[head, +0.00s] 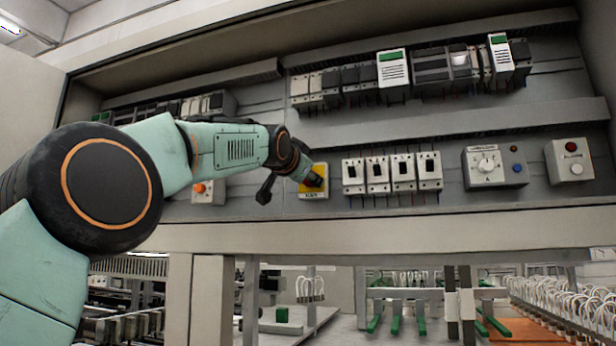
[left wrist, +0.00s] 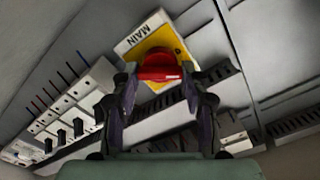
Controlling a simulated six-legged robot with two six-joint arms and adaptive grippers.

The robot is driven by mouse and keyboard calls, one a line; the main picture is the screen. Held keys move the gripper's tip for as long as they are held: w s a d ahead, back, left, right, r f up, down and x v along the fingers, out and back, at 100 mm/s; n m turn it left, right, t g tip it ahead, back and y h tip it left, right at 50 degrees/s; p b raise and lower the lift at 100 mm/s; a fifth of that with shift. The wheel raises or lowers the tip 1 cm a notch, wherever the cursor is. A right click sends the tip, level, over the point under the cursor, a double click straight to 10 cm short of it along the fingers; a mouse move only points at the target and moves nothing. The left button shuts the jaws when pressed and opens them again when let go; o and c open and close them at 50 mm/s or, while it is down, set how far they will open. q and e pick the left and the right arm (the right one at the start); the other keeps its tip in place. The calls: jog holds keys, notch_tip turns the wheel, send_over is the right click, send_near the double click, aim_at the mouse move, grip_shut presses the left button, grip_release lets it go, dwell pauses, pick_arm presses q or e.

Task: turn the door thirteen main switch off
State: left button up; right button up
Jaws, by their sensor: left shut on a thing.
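The main switch is a yellow plate (head: 323,188) low in the cabinet, left of a row of white breakers. In the left wrist view its yellow plate (left wrist: 133,41), marked MAIN, carries a red rotary handle (left wrist: 160,66). My left gripper (left wrist: 160,77) is shut on the red handle, one finger on each side of it. In the head view my left gripper (head: 305,180) reaches the plate from the left and hides most of the handle. The handle's exact setting cannot be read. My right gripper is in neither view.
White breakers (head: 390,172) stand right of the switch. Further right are a grey box with a selector knob (head: 487,165) and a box with red and white buttons (head: 570,160). The cabinet's lower ledge (head: 400,235) runs below.

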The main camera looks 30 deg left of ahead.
pick_arm(q)
jog(key=n, duration=0.1)
jog(key=f+n, duration=0.1)
jog(key=n, duration=0.1)
jog(key=shift+w+n, duration=0.15)
jog(key=shift+n, duration=0.15)
jog(key=shift+a+n+b, duration=0.1)
jog(key=shift+n+b, duration=0.3)
jog(key=shift+n, duration=1.2)
jog(key=o, duration=0.8)
jog(key=shift+c, duration=0.2)
jog(key=o, duration=0.4)
jog(key=shift+r, duration=0.25)
jog(key=shift+s+r, duration=0.15)
jog(key=shift+s, duration=0.05)
